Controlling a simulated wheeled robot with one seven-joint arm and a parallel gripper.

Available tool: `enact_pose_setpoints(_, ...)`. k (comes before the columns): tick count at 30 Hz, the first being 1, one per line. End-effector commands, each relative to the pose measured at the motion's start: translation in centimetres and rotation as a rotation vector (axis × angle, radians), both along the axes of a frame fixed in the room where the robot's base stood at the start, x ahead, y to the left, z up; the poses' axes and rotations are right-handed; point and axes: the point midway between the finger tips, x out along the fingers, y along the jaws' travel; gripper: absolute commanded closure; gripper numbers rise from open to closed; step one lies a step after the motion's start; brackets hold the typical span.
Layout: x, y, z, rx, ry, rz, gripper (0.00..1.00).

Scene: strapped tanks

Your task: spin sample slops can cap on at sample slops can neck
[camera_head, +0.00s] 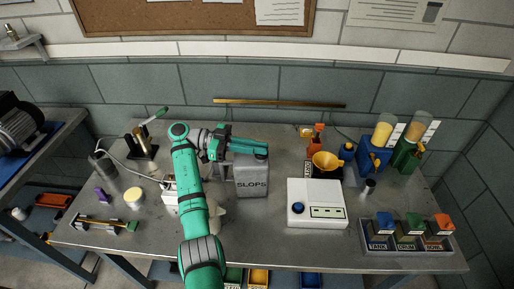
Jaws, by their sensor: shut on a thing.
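The sample slops can (252,178) is a grey metal can lettered SLOPS, standing upright on the steel bench just right of my green arm. My gripper (262,147) reaches rightward over the top of the can, its green fingers lying almost level. It is shut on a small dark thing (262,152), likely the slops can cap, at the can's top right where the neck is. The fingers partly cover it. I cannot tell whether it is seated on the neck or just above it.
Labelled blue, green and orange bins (411,228) are at the front right. Bare bench (262,232) lies before the can.

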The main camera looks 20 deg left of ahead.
Motion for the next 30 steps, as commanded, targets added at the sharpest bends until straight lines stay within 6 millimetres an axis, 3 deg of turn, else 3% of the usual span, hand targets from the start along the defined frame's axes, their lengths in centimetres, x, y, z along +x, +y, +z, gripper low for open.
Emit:
enact_pose_setpoints(18,0.32,-0.16,0.21,0.001,-0.001,-0.186,1.00)
enact_pose_setpoints(30,0.24,0.29,0.04,-0.001,0.000,-0.214,1.00)
